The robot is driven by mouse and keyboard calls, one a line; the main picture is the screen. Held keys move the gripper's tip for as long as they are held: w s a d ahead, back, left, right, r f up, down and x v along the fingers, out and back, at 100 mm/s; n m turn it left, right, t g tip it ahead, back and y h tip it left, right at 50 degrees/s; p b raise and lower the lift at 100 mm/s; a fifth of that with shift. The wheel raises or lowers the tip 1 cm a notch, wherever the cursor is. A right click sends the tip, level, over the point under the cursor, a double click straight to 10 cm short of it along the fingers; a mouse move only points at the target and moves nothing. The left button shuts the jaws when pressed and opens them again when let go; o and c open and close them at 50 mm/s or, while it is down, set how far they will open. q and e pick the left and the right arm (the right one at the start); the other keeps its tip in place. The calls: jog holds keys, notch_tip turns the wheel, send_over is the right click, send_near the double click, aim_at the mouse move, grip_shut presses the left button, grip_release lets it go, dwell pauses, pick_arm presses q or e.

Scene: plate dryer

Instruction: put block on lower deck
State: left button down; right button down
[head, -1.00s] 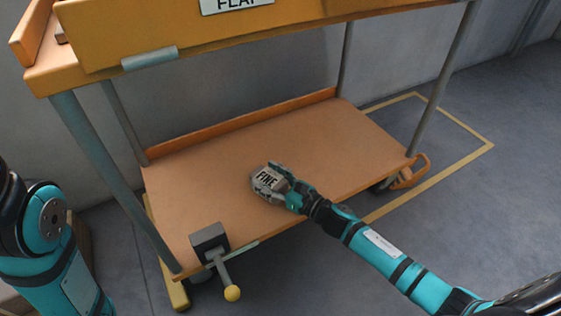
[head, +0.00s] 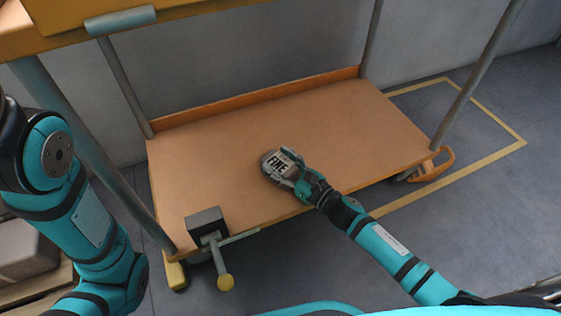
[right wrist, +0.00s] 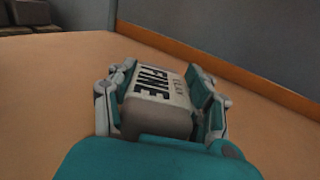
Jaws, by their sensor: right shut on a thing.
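A grey block with a pale label reading "FINE" (head: 279,162) is between the fingers of my right gripper (head: 287,170). The block also shows in the right wrist view (right wrist: 157,98), with a finger on each side of it. My right gripper is shut on the block, over the middle of the lower deck (head: 215,165). I cannot tell whether the block's underside touches the deck. My left arm is at the left of the head view, but its gripper is out of view.
A dark box with a yellow-knobbed lever (head: 207,222) stands at the deck's front left corner. Grey posts (head: 467,78) and the upper deck (head: 60,22) bound the space. An orange bracket (head: 432,165) is at the right corner. Much of the lower deck is bare.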

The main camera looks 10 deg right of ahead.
jog(key=c, duration=0.5)
grip_release()
jog(key=shift+c, duration=0.2)
jog(key=shift+r+p, duration=0.15)
jog(key=shift+p, duration=0.15)
jog(key=v, duration=1.2)
jog(key=shift+p, duration=0.35)
